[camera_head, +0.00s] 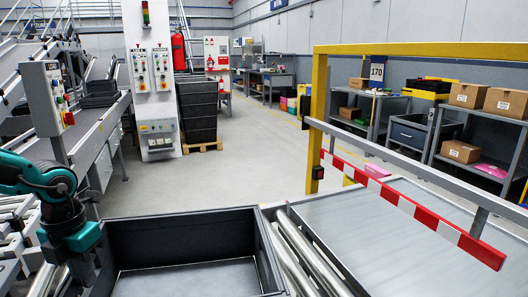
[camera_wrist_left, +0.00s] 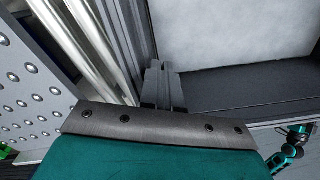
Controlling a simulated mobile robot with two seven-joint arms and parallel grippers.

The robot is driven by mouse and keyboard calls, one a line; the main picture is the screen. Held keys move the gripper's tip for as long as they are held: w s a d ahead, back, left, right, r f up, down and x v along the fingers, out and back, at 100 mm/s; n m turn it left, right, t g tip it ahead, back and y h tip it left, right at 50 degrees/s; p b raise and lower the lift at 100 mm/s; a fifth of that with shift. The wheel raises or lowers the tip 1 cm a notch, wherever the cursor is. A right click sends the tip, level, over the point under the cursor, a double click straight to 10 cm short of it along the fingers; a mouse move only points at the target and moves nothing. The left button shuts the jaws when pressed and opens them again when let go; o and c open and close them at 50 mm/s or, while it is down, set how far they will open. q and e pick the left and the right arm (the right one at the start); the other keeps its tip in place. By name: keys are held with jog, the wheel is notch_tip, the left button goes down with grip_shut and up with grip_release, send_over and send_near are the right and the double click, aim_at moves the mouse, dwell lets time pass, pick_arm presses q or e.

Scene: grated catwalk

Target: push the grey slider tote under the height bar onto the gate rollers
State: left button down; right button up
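The grey slider tote (camera_head: 182,224) is an empty, open dark box at the bottom middle of the head view; its near side is cut off. My left gripper (camera_head: 88,272) is low at its left wall. In the left wrist view its two fingers (camera_wrist_left: 164,88) are together beside the tote wall (camera_wrist_left: 250,88); I cannot tell whether they touch it. The height bar (camera_head: 408,203), striped red and white, hangs at the right. Shiny rollers (camera_head: 308,258) lie right of the tote. A teal arm shows small at the wrist view's lower right; its gripper is unclear.
A flat grey bed (camera_head: 385,245) lies right of the rollers, partly beneath the bar. A yellow frame (camera_head: 318,120) stands around the bar. A post with a control box (camera_head: 47,98) stands at the left. Shelves with cartons (camera_head: 467,95) stand behind; the floor between is clear.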

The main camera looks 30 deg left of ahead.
pick_arm(q)
notch_tip(320, 180, up, 7)
jog(key=p, duration=0.5)
jog(key=shift+a, duration=0.15)
pick_arm(e)
jog(key=d+r, duration=0.1)
jog(key=s+r, duration=0.1)
jog(key=r, duration=0.1)
jog(key=shift+d+h, duration=0.35)
jog(key=shift+h, duration=0.05)
